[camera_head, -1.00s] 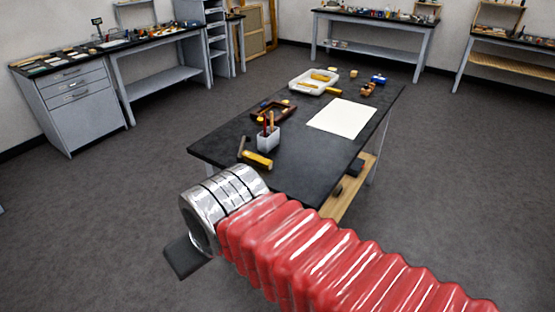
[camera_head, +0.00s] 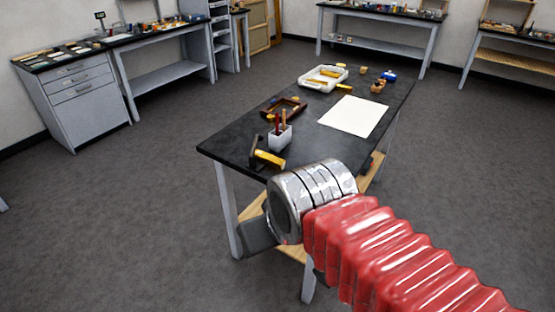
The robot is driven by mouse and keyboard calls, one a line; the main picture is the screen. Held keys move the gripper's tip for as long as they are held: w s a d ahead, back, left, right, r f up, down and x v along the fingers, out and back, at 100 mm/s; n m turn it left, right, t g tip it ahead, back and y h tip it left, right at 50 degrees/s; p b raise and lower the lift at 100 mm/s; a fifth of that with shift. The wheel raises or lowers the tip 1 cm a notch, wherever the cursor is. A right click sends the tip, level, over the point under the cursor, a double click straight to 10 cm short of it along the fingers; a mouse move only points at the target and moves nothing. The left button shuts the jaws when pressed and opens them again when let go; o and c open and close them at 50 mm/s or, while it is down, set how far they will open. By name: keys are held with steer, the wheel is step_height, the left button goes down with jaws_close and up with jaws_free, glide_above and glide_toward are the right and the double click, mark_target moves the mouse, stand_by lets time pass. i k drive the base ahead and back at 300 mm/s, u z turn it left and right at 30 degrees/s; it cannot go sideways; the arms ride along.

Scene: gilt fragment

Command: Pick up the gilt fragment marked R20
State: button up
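Small golden-yellow pieces lie on the dark-topped table: one yellow piece (camera_head: 269,158) near the front left end, another yellow piece (camera_head: 343,86) beside the white tray, and more yellow inside the white tray (camera_head: 309,83). No R20 mark is readable at this size, so I cannot tell which is the gilt fragment. My gripper (camera_head: 258,236) shows as a dark block beyond the silver wrist, in front of the table's near end and apart from the pieces. Its fingers are mostly hidden, so its opening is unclear.
A white sheet (camera_head: 354,116) lies on the table (camera_head: 228,140). A pale cup with tools (camera_head: 279,138), a brown frame (camera_head: 284,107) and a blue item (camera_head: 389,76) stand there too. Benches (camera_head: 168,77) line the walls. The floor (camera_head: 120,220) at left is clear.

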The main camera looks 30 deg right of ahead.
mark_target(273, 161)
steer(key=u, duration=0.05)
steer(key=i, duration=1)
steer(key=z, duration=0.05)
